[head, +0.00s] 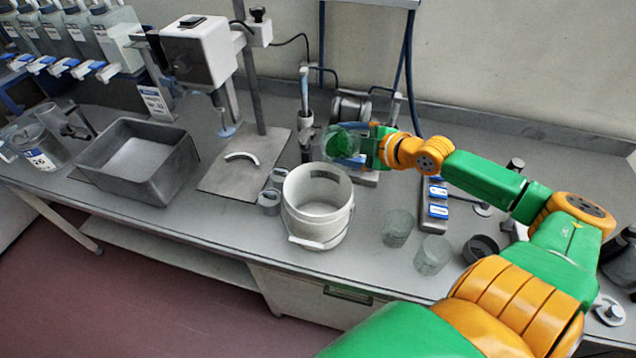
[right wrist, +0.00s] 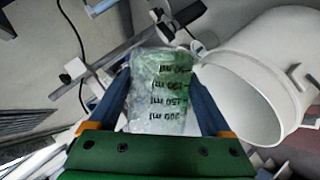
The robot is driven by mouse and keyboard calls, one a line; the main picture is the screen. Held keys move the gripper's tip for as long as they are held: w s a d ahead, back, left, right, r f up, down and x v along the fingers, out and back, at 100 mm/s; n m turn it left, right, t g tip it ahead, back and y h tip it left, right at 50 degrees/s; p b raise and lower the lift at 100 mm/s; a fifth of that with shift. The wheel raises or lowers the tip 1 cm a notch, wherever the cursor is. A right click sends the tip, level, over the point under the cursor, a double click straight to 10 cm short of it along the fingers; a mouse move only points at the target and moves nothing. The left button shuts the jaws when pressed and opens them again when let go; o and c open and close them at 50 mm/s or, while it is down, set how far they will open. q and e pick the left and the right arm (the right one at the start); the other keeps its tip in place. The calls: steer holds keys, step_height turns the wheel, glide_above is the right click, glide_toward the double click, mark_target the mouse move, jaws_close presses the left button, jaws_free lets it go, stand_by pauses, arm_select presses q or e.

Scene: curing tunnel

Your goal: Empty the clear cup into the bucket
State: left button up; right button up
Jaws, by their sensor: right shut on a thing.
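The clear cup (head: 341,143) with green contents is held tilted onto its side, above and behind the back right of the bucket's rim in the head view. My right gripper (head: 374,148) is shut on it. In the right wrist view the clear cup (right wrist: 158,95) sits between the two fingers of my right gripper (right wrist: 160,112), with dark millilitre marks on its wall. The white bucket (head: 317,222) stands upright on the bench with its mouth open. It also shows in the right wrist view (right wrist: 233,90), to the right of the cup. My left gripper is not in view.
Two other clear cups (head: 397,228) (head: 433,255) stand right of the bucket. Small grey cups (head: 269,202) stand at its left. A grey basin (head: 140,185), a stand with a white machine (head: 200,50) and a metal device (head: 351,107) are on the bench.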

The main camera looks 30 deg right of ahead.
stand_by(0.3)
steer(key=shift+r+n+h+b, duration=0.15)
steer(key=shift+n+h+b, duration=0.15)
steer(key=shift+n+h, duration=0.1)
steer(key=shift+r+n+t+b, duration=0.15)
steer(key=shift+n+t+b, duration=0.15)
steer(key=shift+b, duration=0.2)
steer(key=n+h+b, duration=0.1)
steer(key=b, duration=0.3)
steer(key=shift+a+f, duration=0.15)
steer(key=shift+f, duration=0.25)
steer(key=shift+s+a+r+n+t+h+b, duration=0.25)
steer(key=shift+a+n+t+h+b, duration=0.2)
steer(key=shift+b, duration=0.4)
steer(key=shift+a+r, duration=0.15)
steer(key=shift+r, duration=0.1)
steer(key=shift+a+r+b, duration=0.1)
steer(key=shift+a+b, duration=0.2)
steer(key=shift+b, duration=0.25)
